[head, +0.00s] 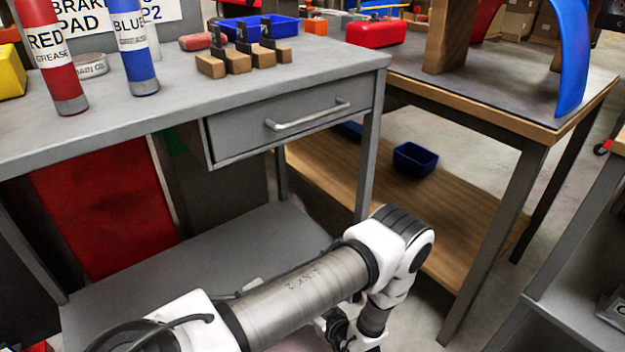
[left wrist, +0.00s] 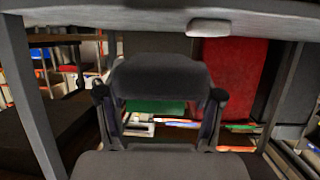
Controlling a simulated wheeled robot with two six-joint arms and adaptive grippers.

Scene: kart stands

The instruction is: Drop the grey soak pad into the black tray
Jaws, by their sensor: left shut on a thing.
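The grey soak pad (left wrist: 160,78) appears as a dark grey slab with rounded corners in the left wrist view. It is between the two fingers of my left gripper (left wrist: 159,94), which is shut on it. In the head view my left arm reaches in from the bottom left and bends down in front of the grey bench. Only dark parts of the hand show at the bottom edge there, and the pad cannot be made out. My right gripper is in neither view. I cannot identify the black tray in either view.
The grey bench (head: 170,120) has a closed drawer (head: 290,130) and a lower shelf (head: 190,265). Grease tubes and brake pads stand on top. A wood-topped table (head: 480,95) stands to the right, with a blue bin (head: 415,160) on its lower shelf.

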